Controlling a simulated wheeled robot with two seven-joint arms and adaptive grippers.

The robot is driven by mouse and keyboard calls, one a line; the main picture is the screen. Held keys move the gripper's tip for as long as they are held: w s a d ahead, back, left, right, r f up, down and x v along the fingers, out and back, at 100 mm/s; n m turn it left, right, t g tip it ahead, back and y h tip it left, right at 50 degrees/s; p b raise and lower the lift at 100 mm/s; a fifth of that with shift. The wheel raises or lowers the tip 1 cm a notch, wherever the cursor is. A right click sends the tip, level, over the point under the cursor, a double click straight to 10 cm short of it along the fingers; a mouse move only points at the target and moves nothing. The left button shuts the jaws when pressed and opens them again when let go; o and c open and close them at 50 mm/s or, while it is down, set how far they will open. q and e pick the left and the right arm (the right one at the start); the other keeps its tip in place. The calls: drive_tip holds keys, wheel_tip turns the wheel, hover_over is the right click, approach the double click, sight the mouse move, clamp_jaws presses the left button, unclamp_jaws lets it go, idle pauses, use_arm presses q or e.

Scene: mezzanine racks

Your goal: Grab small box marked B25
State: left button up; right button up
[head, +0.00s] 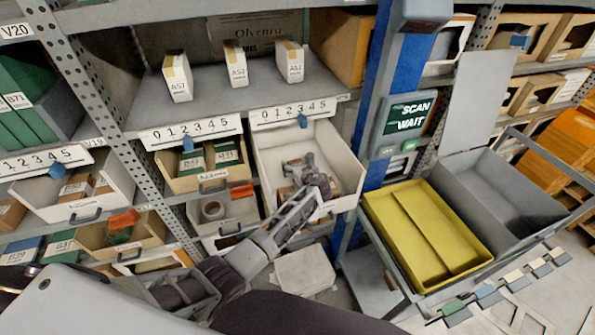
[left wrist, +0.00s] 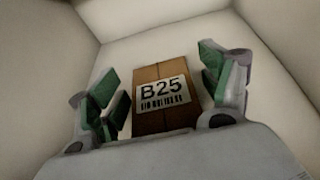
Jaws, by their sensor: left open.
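My left gripper (head: 302,172) reaches down into this white drawer (head: 345,158) in the head view. In the left wrist view its green-padded fingers (left wrist: 165,85) are open, one on each side of the box, with gaps visible. In the head view the gripper and arm hide much of the drawer's inside, and the label cannot be read there. My right gripper is not in view.
The drawer's walls stand close around my left gripper. A shelf above holds small boxes A57 (head: 177,78), A53 (head: 236,65) and another. A blue rack post (head: 377,100) stands right of the drawer. A yellow tray (head: 385,210) and a grey bin (head: 500,190) lie further right.

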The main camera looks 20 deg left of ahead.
sight(296, 164)
use_arm(q)
drive_tip(key=shift+c, duration=0.3)
drive_tip(key=c, duration=1.1)
drive_tip(key=shift+o, duration=0.2)
drive_tip(key=shift+r, duration=0.1)
drive_tip(key=shift+r, duration=4.9)
